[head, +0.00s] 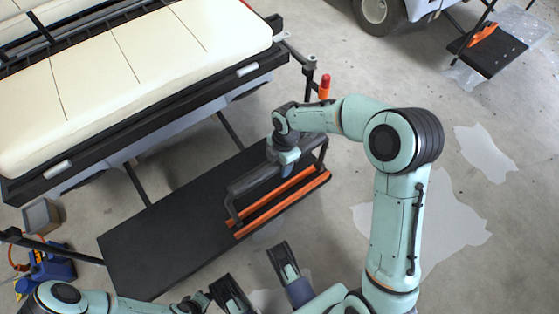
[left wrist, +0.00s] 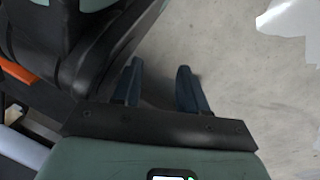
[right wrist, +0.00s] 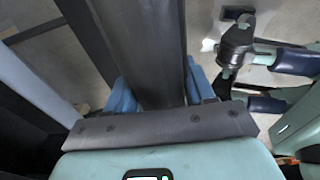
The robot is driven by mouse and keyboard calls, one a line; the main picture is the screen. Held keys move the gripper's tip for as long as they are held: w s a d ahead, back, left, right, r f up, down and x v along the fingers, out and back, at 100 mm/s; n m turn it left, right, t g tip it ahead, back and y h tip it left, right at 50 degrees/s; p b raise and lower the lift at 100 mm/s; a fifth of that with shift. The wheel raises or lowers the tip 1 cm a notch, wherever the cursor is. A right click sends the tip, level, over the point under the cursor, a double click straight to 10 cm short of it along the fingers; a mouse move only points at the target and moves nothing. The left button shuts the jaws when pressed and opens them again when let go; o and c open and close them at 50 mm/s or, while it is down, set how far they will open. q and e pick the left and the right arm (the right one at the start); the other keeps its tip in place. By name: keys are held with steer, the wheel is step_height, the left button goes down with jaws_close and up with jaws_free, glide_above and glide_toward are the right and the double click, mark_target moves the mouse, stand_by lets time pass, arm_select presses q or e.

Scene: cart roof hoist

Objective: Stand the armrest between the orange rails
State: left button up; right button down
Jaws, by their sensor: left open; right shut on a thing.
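The dark grey armrest (head: 252,180) is a tube frame with a padded top bar, standing roughly upright over the black footboard. Its lower ends show at the two orange rails (head: 283,202); I cannot tell whether its base rests on the board between them. My right gripper (head: 287,155) is shut on the top bar. In the right wrist view the armrest bar (right wrist: 155,45) runs between the blue fingers (right wrist: 160,95). My left gripper (left wrist: 155,88) is open and empty, with bare floor between its fingers.
The black footboard (head: 150,240) extends left of the rails. A cart with a cream seat (head: 140,75) stands behind it. A blue tool case (head: 48,267) lies at lower left. Floor at right is open.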

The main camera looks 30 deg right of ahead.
steer(key=shift+f+b, duration=0.75)
steer(key=shift+f, duration=0.75)
arm_select(q)
steer(key=s+f+g+b, duration=0.1)
steer(key=s+f+g, duration=0.1)
steer(key=s+f, duration=0.2)
steer(key=shift+s+a+n+b, duration=0.3)
steer(key=shift+s+a+b, duration=0.1)
steer(key=shift+s, duration=0.9)
arm_select(e)
steer(key=shift+f, duration=2.2)
steer(key=shift+f, duration=0.45)
steer(key=shift+c, duration=1.6)
jaws_free()
